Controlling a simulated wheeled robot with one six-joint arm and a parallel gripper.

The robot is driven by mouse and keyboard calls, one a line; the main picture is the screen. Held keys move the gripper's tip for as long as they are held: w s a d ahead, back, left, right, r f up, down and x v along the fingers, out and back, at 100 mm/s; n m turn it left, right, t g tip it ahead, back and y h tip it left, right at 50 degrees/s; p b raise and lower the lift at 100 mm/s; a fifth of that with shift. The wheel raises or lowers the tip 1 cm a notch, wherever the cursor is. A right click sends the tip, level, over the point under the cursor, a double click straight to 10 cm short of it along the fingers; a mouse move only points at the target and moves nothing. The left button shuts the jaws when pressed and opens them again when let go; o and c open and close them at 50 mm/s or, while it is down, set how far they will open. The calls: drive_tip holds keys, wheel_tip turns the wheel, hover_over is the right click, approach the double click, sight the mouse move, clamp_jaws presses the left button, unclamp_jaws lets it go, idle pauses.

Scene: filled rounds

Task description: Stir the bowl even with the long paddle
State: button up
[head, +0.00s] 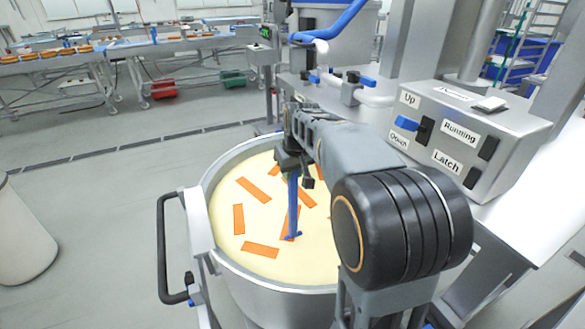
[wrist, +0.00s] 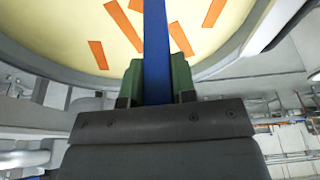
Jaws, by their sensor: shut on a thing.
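A large steel bowl (head: 206,222) stands in front of me, filled with a pale yellow mix (head: 222,205). Several flat orange strips (head: 260,250) lie scattered on the mix, each apart or partly hidden behind my arm. The long blue paddle (head: 293,195) hangs down nearly upright over the bowl, its foot at the mix's surface among the strips. My gripper (head: 290,165) is above the bowl, shut on the paddle's upper part. In the wrist view the blue shaft (wrist: 156,50) runs between the green finger pads (wrist: 157,80). My arm hides the bowl's right part.
A control box (head: 465,135) labelled Up, Down, Running and Latch stands to the right of the bowl. A black handle (head: 165,250) sticks out at the bowl's left. Conveyors (head: 80,62) stand far back left. The floor on the left is mostly clear.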

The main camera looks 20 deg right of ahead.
sight(292, 187)
drive_tip(key=shift+f+b, duration=1.75)
drive_tip(key=shift+f, duration=1.05)
drive_tip(key=s+b, duration=0.3)
drive_tip(key=s, duration=0.6)
drive_tip(key=w+d+p, duration=0.5)
drive_tip(key=w+d, duration=0.2)
drive_tip(key=w, duration=0.2)
drive_tip(key=w+a+p, duration=0.4)
drive_tip(key=w+a, duration=0.3)
drive_tip(key=w, duration=0.2)
drive_tip(key=s+b, duration=0.3)
drive_tip(key=s, duration=0.5)
drive_tip(key=shift+b, duration=0.4)
drive_tip(key=shift+s, duration=0.5)
